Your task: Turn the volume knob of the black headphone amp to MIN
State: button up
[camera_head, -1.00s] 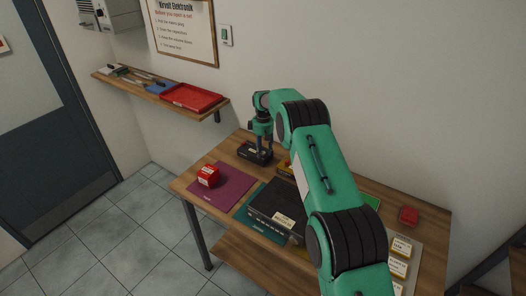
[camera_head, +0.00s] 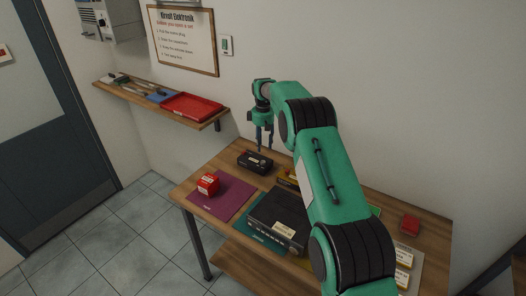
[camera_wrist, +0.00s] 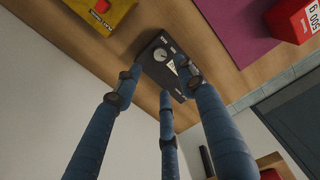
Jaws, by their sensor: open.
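The black headphone amp (camera_head: 255,161) lies at the back left of the wooden table. In the wrist view the amp (camera_wrist: 158,72) shows a pale round knob (camera_wrist: 160,54) with a light label beside it; I cannot read which way the knob points. My gripper (camera_head: 264,143) hangs above the amp, apart from it, with its fingers pointing down. It is open and empty. In the wrist view its blue fingers are spread, and two of them overlap the amp's outline.
A red box (camera_head: 207,184) stands on a purple mat (camera_head: 232,194) in front of the amp. A larger black unit (camera_head: 280,212) lies on a green mat to the right. A yellow item (camera_head: 287,176) is near my arm. A wall shelf holds a red tray (camera_head: 192,106).

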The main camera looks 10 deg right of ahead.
jog(key=shift+r, duration=1)
jog(key=s+r+m+t+b, duration=0.1)
jog(key=s+r, duration=0.5)
jog(key=r, duration=0.2)
jog(key=s+r+m+b, duration=0.1)
jog(key=s+r, duration=0.4)
jog(key=r, duration=0.3)
jog(key=s+r+m+t+b, duration=0.1)
jog(key=s+r, duration=0.4)
jog(key=s, duration=0.4)
jog(key=s+r+m+t+b, duration=0.1)
jog(key=s+r+b, duration=0.1)
jog(key=s+r, duration=0.5)
jog(key=s+f+m+t+b, duration=0.1)
jog(key=s+f+m+b, duration=0.1)
jog(key=s, duration=2)
jog(key=s+f+m+b, duration=0.1)
jog(key=s+f, duration=0.3)
jog(key=s, duration=0.5)
jog(key=s+f+m+t+b, duration=0.1)
jog(key=s+f, duration=0.4)
jog(key=s, duration=0.4)
jog(key=shift+a+f+m+t, duration=0.2)
jog(key=shift+f+m+t, duration=0.1)
